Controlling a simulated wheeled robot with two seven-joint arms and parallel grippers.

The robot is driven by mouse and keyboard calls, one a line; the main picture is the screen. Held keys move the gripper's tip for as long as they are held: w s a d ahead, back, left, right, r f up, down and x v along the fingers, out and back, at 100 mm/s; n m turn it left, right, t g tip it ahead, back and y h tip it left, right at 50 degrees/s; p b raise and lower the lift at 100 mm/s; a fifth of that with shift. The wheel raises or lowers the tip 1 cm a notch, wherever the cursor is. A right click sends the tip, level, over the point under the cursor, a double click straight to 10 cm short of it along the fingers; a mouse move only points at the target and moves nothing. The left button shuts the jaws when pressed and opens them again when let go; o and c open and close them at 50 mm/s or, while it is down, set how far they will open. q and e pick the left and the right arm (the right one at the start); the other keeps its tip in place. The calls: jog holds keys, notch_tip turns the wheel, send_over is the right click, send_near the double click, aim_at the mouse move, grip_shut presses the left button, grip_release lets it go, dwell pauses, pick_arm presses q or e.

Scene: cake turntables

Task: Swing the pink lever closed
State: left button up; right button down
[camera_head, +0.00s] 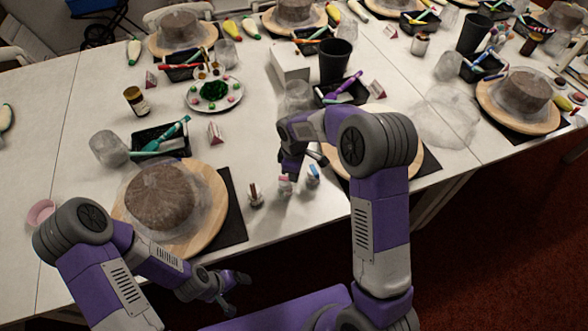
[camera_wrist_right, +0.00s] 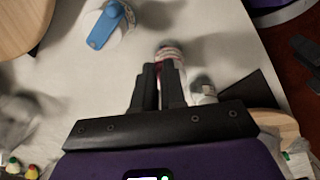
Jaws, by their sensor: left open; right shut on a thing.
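A small white container with a pink lever (camera_head: 285,181) stands near the front edge of the table, right under my right gripper (camera_head: 289,171). In the right wrist view, the fingers of my right gripper (camera_wrist_right: 161,66) are close together, with a thin pink strip of the lever (camera_wrist_right: 159,74) between them. The white and pink top (camera_wrist_right: 171,53) shows just past the fingertips. The lever's angle is mostly hidden by the fingers. My left gripper (camera_head: 238,294) is open and empty, low in front of the table edge, away from the lever.
A similar container with a blue lever (camera_head: 312,175) stands close beside it; the blue lever also shows in the wrist view (camera_wrist_right: 104,25). Another small container (camera_head: 255,196) stands to the left. A brown cake (camera_head: 165,198) sits on a wooden turntable (camera_head: 211,192).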

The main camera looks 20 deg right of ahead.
jog(key=shift+s+a+m, duration=0.25)
jog(key=shift+s+m, duration=0.05)
jog(key=shift+m, duration=0.65)
jog(key=shift+s+a+m, duration=0.2)
jog(key=shift+s+m, duration=0.1)
jog(key=shift+m, duration=0.65)
jog(key=c, duration=1.2)
grip_release()
notch_tip(320, 180, up, 8)
jog(key=shift+f+p, duration=0.2)
jog(key=shift+p, duration=0.55)
